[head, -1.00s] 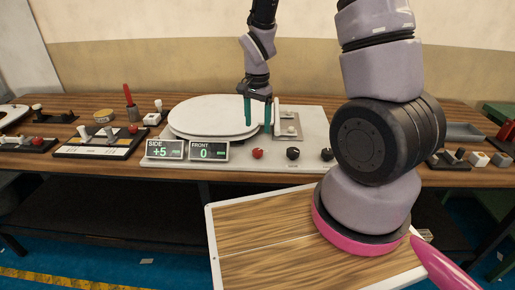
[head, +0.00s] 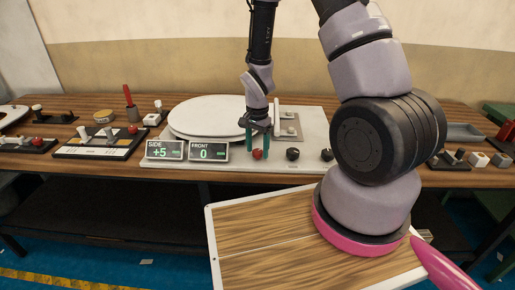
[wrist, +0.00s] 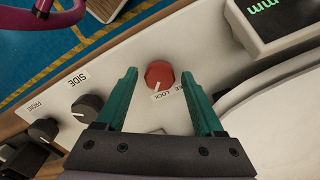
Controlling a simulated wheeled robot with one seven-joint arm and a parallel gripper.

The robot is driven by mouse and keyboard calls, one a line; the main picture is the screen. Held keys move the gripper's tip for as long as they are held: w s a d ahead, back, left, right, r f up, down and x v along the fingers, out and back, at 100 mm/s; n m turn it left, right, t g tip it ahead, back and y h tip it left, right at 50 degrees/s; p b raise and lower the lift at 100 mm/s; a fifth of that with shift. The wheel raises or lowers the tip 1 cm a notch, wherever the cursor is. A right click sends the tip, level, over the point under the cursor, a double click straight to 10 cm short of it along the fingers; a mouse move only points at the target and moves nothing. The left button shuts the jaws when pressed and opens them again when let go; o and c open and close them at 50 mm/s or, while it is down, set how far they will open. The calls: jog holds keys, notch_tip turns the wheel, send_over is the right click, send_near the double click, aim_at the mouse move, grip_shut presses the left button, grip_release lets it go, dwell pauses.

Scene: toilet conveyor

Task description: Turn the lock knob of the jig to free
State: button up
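My gripper (head: 258,157) is above and around the knob in the head view. In the wrist view my gripper's green fingers (wrist: 164,80) are spread, one on each side of the knob, with gaps showing. Whether the tips reach knob depth is unclear.
A black knob labelled SIDE (wrist: 87,108) is beside the red one, with another black knob (wrist: 43,129) further along. The displays read SIDE +5 (head: 164,150) and FRONT 0 (head: 209,151). A white toilet seat (head: 206,115) lies on the jig behind my gripper.

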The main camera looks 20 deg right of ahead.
grip_shut()
jog(key=shift+n, duration=0.4)
jog(key=n, duration=1.3)
jog(key=shift+n, duration=2)
